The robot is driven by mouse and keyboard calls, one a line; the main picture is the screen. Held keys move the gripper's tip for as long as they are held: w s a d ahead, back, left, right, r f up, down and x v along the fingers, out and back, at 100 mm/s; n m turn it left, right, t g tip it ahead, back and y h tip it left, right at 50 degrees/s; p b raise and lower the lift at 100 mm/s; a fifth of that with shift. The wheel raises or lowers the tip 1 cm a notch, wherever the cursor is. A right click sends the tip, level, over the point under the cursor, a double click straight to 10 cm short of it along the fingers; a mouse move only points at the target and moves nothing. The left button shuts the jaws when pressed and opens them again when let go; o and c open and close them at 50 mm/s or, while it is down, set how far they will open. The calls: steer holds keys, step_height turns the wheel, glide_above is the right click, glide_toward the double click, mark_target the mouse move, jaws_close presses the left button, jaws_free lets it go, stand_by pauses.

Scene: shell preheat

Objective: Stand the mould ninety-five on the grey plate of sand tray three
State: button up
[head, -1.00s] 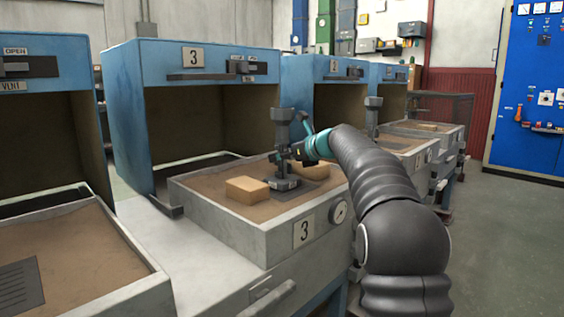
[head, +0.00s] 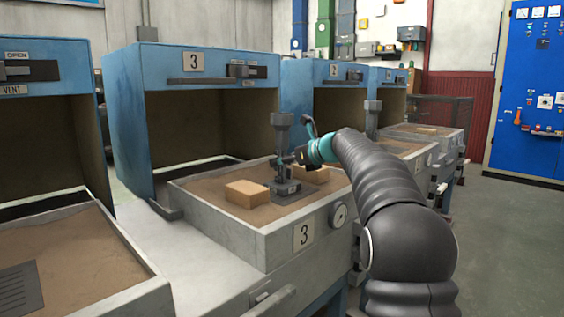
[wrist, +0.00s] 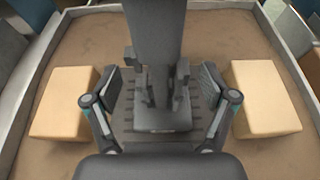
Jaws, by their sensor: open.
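The mould (head: 283,150) is a tall grey metal piece with a wide head and a flat base. It stands upright on the grey plate (head: 305,198) in sand tray three (head: 268,248), between two tan blocks. In the wrist view the mould (wrist: 157,40) rises in the middle, with the slotted plate (wrist: 178,98) under it. My gripper (wrist: 158,88) is open, its two fingers apart on either side of the mould with gaps showing. In the head view my gripper (head: 297,158) is beside the mould, partly hidden by it. I cannot read a number on the mould.
One tan block (head: 247,193) lies left of the plate and another (head: 315,175) right of it, both on sand. The blue hood marked 3 (head: 195,62) opens behind the tray. Another sand tray (head: 60,250) is at left; more stations stand at right.

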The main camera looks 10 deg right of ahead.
steer(key=v, duration=1.1)
steer(key=shift+p, duration=0.3)
steer(key=s+a+f+n+g, duration=0.1)
steer(key=s+a+n, duration=0.1)
steer(key=s, duration=0.1)
steer(key=s+a+f+n+h, duration=0.1)
steer(key=s+a+n, duration=0.1)
steer(key=s, duration=0.2)
steer(key=s+a+f+n+g, duration=0.1)
steer(key=s+a+f+n, duration=0.1)
steer(key=s+n, duration=0.1)
steer(key=shift+s+a+g+h, duration=0.15)
steer(key=shift+s+g+h, duration=0.2)
steer(key=shift+s, duration=0.25)
steer(key=s+f+n+g+h, duration=0.1)
steer(key=s+f+n+h, duration=0.1)
steer(key=s+f+n, duration=0.4)
steer(key=s+f+n+g+h, duration=0.1)
steer(key=s+f+n, duration=0.6)
steer(key=s, duration=0.8)
steer(key=s+f+n+g+h, duration=0.1)
steer(key=s+f+n+h, duration=0.2)
steer(key=s+f+n, duration=0.4)
steer(key=s+n, duration=0.1)
steer(key=s, duration=0.3)
steer(key=shift+s+a+f+n, duration=0.25)
steer(key=shift+a+n, duration=0.1)
steer(key=shift+n, duration=0.05)
